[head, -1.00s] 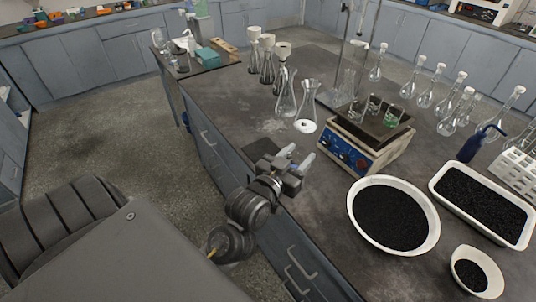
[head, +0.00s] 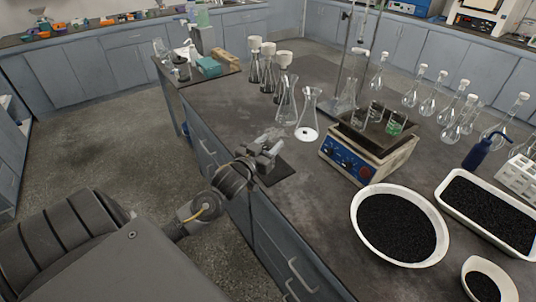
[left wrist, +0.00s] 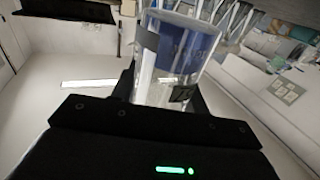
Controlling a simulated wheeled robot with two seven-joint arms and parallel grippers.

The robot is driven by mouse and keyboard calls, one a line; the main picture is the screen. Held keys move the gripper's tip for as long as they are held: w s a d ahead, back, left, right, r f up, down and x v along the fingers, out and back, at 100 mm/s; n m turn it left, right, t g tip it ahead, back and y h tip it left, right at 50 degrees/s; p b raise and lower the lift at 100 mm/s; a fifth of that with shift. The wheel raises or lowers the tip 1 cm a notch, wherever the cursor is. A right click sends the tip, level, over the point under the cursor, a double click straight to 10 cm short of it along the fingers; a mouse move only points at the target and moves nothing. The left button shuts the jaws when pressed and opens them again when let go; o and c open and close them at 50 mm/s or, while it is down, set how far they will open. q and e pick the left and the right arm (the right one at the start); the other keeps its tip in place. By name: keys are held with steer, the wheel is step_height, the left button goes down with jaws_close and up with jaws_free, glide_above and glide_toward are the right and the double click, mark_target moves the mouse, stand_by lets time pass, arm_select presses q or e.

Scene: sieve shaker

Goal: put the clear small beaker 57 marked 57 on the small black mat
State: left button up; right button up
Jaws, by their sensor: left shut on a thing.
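My left gripper (head: 268,140) is at the left edge of the dark bench, over the far part of the small black mat (head: 280,172). The near right part of the mat shows bare. In the left wrist view the gripper is shut on a clear small beaker (left wrist: 165,75), which stands up between the fingers. A dark label is on its glass, but I cannot read a number. In the head view the beaker is hard to make out against the gripper and bench. I cannot tell whether it touches the mat. My right gripper is not in view.
A hotplate (head: 352,160) carrying small glassware stands right of the mat. Conical flasks (head: 286,105) stand behind it. A white bowl of black grains (head: 398,225) and a white tray (head: 450,205) are at the right. Bare bench lies between mat and hotplate.

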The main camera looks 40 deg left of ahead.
mark_target(268, 147)
arm_select(q)
steer(key=w+a+f, duration=0.1)
steer(key=f, duration=0.1)
steer(key=w+a+f, duration=0.2)
steer(key=f, duration=0.1)
steer(key=shift+w+a+f, duration=0.1)
steer(key=shift+w+f, duration=0.15)
steer(key=shift+f, duration=0.05)
step_height(268, 147, down, 3)
steer(key=shift+w+a+r+p, duration=0.1)
steer(key=shift+w+a+p, duration=0.05)
steer(key=shift+p, duration=0.25)
steer(key=shift+f, duration=0.35)
steer(key=shift+f, duration=0.1)
steer(key=o, duration=1)
steer(key=shift+s+d+b, duration=0.2)
steer(key=shift+s+b, duration=0.05)
steer(key=shift+s, duration=1.75)
steer(key=shift+s+d+b, duration=0.2)
steer(key=shift+s+b, duration=0.1)
steer(key=shift+s, duration=1.75)
steer(key=shift+s+d+b, duration=0.2)
steer(key=shift+s+b, duration=0.05)
steer(key=shift+s, duration=1.75)
